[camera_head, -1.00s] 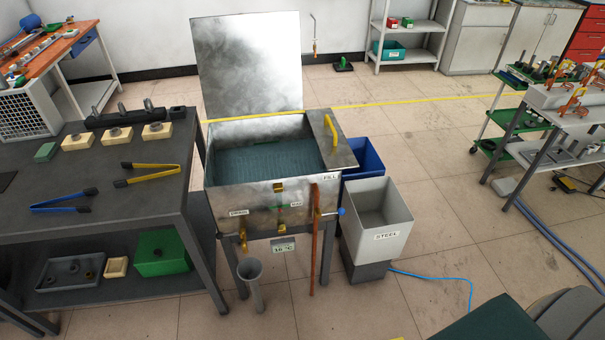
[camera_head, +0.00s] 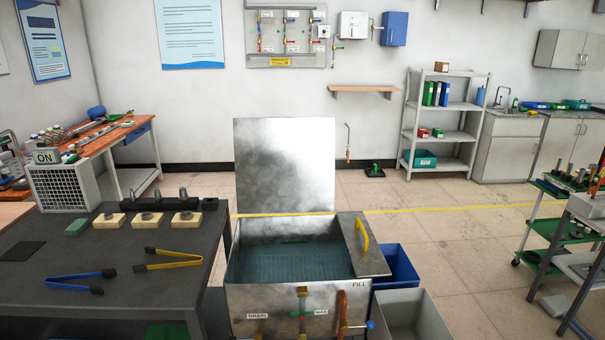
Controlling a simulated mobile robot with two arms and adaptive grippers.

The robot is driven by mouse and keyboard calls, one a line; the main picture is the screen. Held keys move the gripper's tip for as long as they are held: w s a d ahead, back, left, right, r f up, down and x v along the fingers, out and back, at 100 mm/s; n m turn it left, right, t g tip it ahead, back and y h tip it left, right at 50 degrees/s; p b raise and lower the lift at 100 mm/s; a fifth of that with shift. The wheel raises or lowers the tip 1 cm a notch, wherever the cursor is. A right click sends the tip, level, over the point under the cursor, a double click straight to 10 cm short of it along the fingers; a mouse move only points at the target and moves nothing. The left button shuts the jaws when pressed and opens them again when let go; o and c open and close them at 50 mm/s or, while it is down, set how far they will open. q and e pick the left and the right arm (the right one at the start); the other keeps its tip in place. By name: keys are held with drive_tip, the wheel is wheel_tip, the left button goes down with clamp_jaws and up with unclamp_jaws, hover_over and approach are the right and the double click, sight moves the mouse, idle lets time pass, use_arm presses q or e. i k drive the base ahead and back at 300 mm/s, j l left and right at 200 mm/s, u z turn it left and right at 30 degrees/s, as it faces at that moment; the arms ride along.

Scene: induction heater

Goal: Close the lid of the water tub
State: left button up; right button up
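The water tub (camera_head: 262,297) is a metal box in the lower middle of the head view, with dark water (camera_head: 290,262) visible inside. Its large metal lid (camera_head: 285,165) stands upright at the back edge, open. A smaller metal panel (camera_head: 364,252) with a yellow handle (camera_head: 362,235) lies across the right part of the top. Labels and a red-brown hose show on the front. Neither of my grippers is in view.
A dark workbench (camera_head: 110,255) with blue and yellow tongs stands close at the left. Blue (camera_head: 398,266) and grey (camera_head: 413,312) bins stand at the right of the tub. Open floor (camera_head: 455,245) lies further right, before a green trolley (camera_head: 560,225).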

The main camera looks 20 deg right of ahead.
sight(282, 165)
drive_tip(key=i+l+z, duration=0.15)
drive_tip(key=l+z, duration=0.25)
drive_tip(key=i+l+z, duration=0.15)
drive_tip(key=z, duration=0.25)
drive_tip(key=i+l+z, duration=0.2)
drive_tip(key=l+z, duration=0.2)
drive_tip(key=i+l+z, duration=0.15)
drive_tip(key=z, duration=0.25)
drive_tip(key=i+z, duration=0.4)
drive_tip(key=i+l+z, duration=0.2)
drive_tip(key=z, duration=0.15)
drive_tip(key=i+l+z, duration=0.1)
drive_tip(key=i+z, duration=0.4)
drive_tip(key=z, duration=0.2)
drive_tip(key=i+u, duration=0.2)
drive_tip(key=i, duration=0.25)
drive_tip(key=i+l+u, duration=0.2)
drive_tip(key=i, duration=0.25)
drive_tip(key=i+j+u, duration=0.25)
drive_tip(key=u, duration=0.2)
drive_tip(key=i+u, duration=0.95)
drive_tip(key=i+l+u, duration=0.15)
drive_tip(key=u, duration=0.35)
drive_tip(key=i+u, duration=0.5)
drive_tip(key=i+l+u, duration=0.15)
drive_tip(key=i+u, duration=0.3)
drive_tip(key=i+l+u, duration=0.35)
drive_tip(key=i+u, duration=0.15)
drive_tip(key=i+l+u, duration=0.35)
drive_tip(key=l+u, duration=0.15)
